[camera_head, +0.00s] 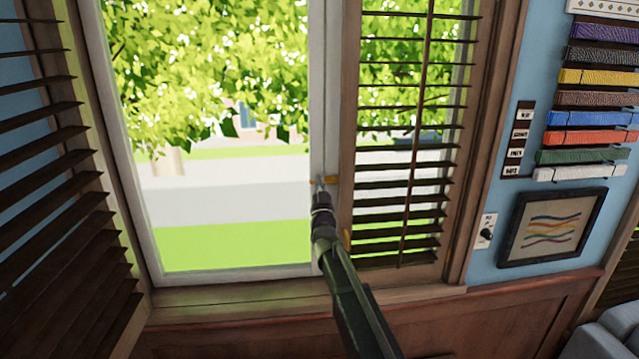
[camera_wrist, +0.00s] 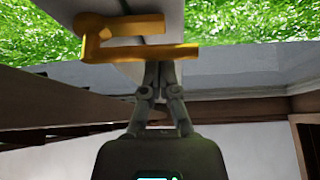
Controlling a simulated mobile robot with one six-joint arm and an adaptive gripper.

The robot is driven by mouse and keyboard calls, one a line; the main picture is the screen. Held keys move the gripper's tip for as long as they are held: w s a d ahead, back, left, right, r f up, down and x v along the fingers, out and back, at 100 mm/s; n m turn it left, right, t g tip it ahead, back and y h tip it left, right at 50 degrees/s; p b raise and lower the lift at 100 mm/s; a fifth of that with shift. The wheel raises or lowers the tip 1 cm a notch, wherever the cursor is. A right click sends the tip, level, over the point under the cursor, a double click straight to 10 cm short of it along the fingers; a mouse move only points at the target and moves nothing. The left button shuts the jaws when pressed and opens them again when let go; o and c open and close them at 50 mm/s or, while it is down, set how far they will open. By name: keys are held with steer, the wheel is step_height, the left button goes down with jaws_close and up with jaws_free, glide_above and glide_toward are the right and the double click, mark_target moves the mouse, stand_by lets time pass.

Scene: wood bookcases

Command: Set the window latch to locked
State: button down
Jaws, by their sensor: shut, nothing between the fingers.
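The window latch (camera_head: 331,180) is a small gold piece on the pale upright between the two window panes. In the wrist view the latch (camera_wrist: 150,53) has two bars joined at the left, with the longer bar nearer my fingers. My gripper (camera_head: 320,181) is shut and empty, its tips at the latch in the head view. In the wrist view my gripper (camera_wrist: 158,64) has its fingertips together right at the longer bar, overlapping its edge. I cannot tell whether they touch. My gripper hides part of the upright, and I cannot tell which setting the latch is in.
An open slatted shutter (camera_head: 402,190) stands close to the right of my gripper, and another shutter (camera_head: 60,220) stands at the left. The window sill (camera_head: 230,298) runs below. A framed picture (camera_head: 551,227) and a switch plate (camera_head: 486,232) are on the blue wall.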

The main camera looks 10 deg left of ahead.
steer(key=shift+a+f+b, duration=0.1)
steer(key=shift+f+b, duration=0.6)
steer(key=shift+b, duration=0.1)
steer(key=shift+r, duration=0.15)
steer(key=s+d+f, duration=0.1)
steer(key=s+d, duration=0.2)
steer(key=s, duration=0.6)
steer(key=shift+d+f+b, duration=0.2)
steer(key=shift+d+b, duration=0.05)
steer(key=shift+b, duration=0.2)
stand_by(0.6)
stand_by(0.3)
